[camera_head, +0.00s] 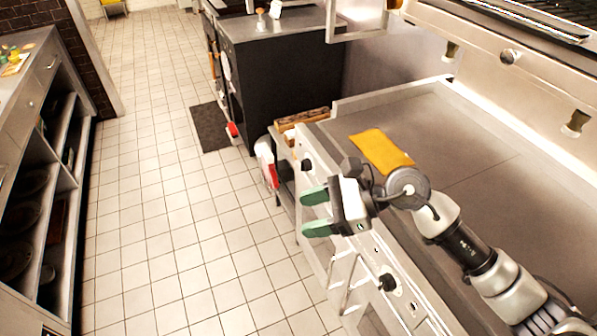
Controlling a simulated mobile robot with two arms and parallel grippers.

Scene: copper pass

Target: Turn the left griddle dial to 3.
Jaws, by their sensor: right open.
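The griddle (490,184) is a broad flat steel plate on the right. A dark dial (305,165) sits at the far left end of its front panel, and another dark dial (387,282) sits lower right. The numbers on them are too small to read. My right gripper (310,212), with green finger pads, is open and empty. It is over the front edge of the griddle, its fingers pointing left, and appears just below the far dial in the picture, apart from it. The gripper hides part of the panel. My left gripper is not in view.
A yellow cloth (382,151) lies on the griddle. Handles (348,283) stick out from the panel. A dark cabinet (285,85) stands beyond the griddle, and shelving (62,150) lines the left. The tiled floor (165,215) between is clear apart from a dark mat (210,127).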

